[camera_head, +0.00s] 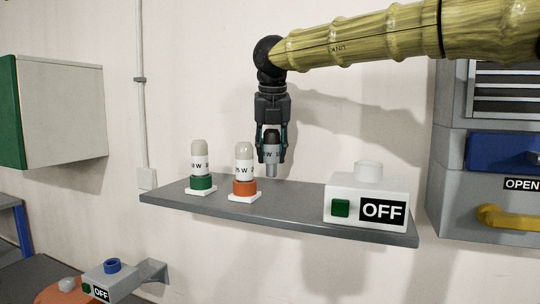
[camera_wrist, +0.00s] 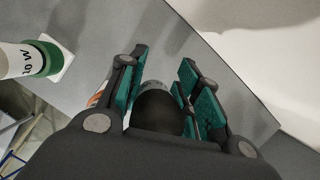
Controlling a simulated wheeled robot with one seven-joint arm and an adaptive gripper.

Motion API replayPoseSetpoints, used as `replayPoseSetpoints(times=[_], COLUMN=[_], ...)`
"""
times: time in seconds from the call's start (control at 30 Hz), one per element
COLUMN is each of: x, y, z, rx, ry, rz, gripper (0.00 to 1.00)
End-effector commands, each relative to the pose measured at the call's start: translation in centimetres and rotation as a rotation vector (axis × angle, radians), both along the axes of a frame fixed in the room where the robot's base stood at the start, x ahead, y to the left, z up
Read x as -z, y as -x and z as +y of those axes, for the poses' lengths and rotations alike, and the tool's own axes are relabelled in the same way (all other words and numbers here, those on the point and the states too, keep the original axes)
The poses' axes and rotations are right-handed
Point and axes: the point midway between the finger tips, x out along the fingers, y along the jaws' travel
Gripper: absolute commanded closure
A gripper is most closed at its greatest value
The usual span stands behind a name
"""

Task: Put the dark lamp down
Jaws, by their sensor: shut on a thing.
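My gripper (camera_head: 271,152) points down above the grey shelf and is shut on the dark lamp (camera_head: 271,155). The lamp has a dark top and a grey, lettered lower part, and its narrow bottom end hangs clear of the shelf. In the wrist view the lamp's dark round top (camera_wrist: 158,112) sits between the green-padded fingers. The grey shelf (camera_head: 290,203) holds two pale lamps, one in a green base (camera_head: 202,182) at the left and one in an orange base (camera_head: 244,187) nearer the gripper.
A white box (camera_head: 345,188) with a green button, an OFF sign and a translucent top stands on the shelf's right part. Bare shelf lies between it and the orange base. A lower OFF box (camera_head: 107,279) is at bottom left. A cabinet (camera_head: 490,190) stands at right.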

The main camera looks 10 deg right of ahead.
Motion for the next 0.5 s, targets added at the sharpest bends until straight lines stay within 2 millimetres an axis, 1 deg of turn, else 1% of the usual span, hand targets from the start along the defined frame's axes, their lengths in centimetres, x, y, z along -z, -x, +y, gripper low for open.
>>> replayPoseSetpoints(times=[0.1,0.2,0.5], x=[-0.1,0.3,3.4], y=[-0.9,-1.1,-1.0], z=[0.0,0.0,0.0], rx=[-0.001,-0.001,-0.001], ry=[0.0,0.001,0.001], rz=[0.0,0.0,0.001], gripper=[0.91,0.91,0.91])
